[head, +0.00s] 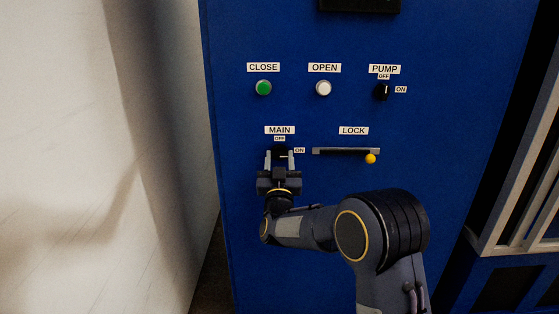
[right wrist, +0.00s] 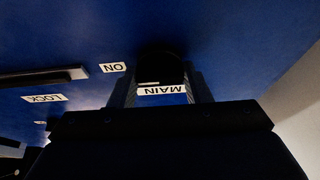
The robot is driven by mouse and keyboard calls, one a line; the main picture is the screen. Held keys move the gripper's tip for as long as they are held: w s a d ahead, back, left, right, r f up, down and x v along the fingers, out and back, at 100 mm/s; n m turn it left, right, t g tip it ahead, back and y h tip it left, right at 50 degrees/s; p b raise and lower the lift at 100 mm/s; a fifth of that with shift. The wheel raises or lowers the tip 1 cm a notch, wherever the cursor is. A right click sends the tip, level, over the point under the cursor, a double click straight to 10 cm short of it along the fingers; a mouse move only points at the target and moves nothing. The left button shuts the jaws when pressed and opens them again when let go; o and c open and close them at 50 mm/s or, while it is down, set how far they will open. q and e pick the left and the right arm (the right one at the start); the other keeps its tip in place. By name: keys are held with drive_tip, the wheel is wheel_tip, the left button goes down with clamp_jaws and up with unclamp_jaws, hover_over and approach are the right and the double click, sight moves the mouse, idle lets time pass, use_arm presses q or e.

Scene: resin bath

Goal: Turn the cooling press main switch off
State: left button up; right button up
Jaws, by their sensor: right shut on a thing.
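The main switch (right wrist: 160,67) is a black round knob on the blue panel (head: 235,220), under the MAIN label (head: 279,130). An OFF tag is above it and an ON tag (head: 299,150) to its right in the head view. My right gripper (head: 280,156) is at the knob, with a finger on each side, and is shut on it. The fingers hide part of the knob in the head view. My left gripper is not in view.
Right of the main switch is the LOCK slot (head: 330,151) with a yellow knob (head: 370,159). Above are a green CLOSE button (head: 263,88), a white OPEN button (head: 323,88) and a black PUMP knob (head: 381,92). A pale wall (head: 80,200) stands left of the panel.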

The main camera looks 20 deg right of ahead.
drive_tip(key=shift+n, duration=0.4)
drive_tip(key=n+y+b, duration=0.1)
drive_tip(key=n+y, duration=0.2)
drive_tip(key=n, duration=0.2)
drive_tip(key=shift+d, duration=0.1)
drive_tip(key=n+y, duration=0.1)
drive_tip(key=n, duration=0.2)
drive_tip(key=n+y, duration=0.2)
drive_tip(key=n, duration=0.1)
drive_tip(key=shift+d+r+g, duration=0.1)
drive_tip(key=shift+g, duration=0.2)
drive_tip(key=n+y, duration=0.1)
drive_tip(key=n, duration=0.1)
drive_tip(key=n+g+y, duration=0.1)
drive_tip(key=n, duration=0.2)
drive_tip(key=shift+s+r+n, duration=0.1)
drive_tip(key=shift+n, duration=0.2)
drive_tip(key=shift+d+n+g+p, duration=0.15)
drive_tip(key=shift+n+g, duration=0.4)
drive_tip(key=shift+n, duration=0.7)
drive_tip(key=shift+a+n+g+p, duration=0.15)
drive_tip(key=shift+n+g, duration=0.4)
drive_tip(key=shift+n, duration=0.7)
drive_tip(key=shift+d, duration=0.1)
drive_tip(key=o, duration=1)
drive_tip(key=shift+r, duration=0.1)
drive_tip(key=shift+s, duration=0.1)
